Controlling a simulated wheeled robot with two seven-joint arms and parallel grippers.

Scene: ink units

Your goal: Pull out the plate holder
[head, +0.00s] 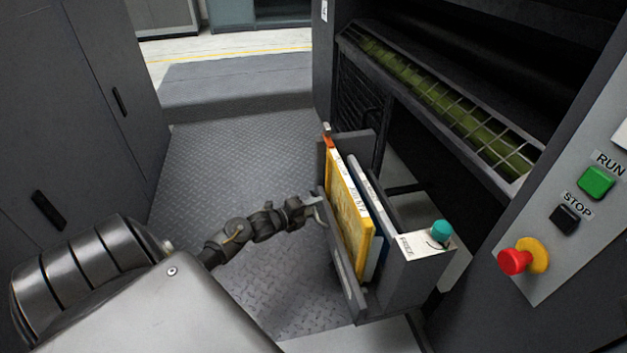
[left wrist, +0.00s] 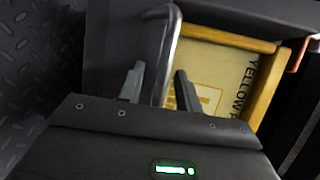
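The plate holder (head: 340,262) is a dark grey open-topped box projecting from the machine into the aisle. A yellow-framed plate (head: 350,205) stands in it beside a grey, blue-edged one (head: 372,195). My left gripper (head: 314,210) is at the holder's left side wall. In the left wrist view its two fingers (left wrist: 158,88) are apart, with the wall's grey rim (left wrist: 171,50) running between them. There seems to be space beside the rim, so the gripper looks open; contact is unclear. The yellow plate (left wrist: 215,75) lies just beyond the right finger. My right gripper is not in view.
A teal knob (head: 441,231) sits on the holder's white-labelled end. The machine's control panel at right has a green RUN button (head: 597,182), black STOP button (head: 564,217) and red emergency knob (head: 515,262). Grey cabinets (head: 85,100) stand left. The tread-plate floor (head: 225,160) between is clear.

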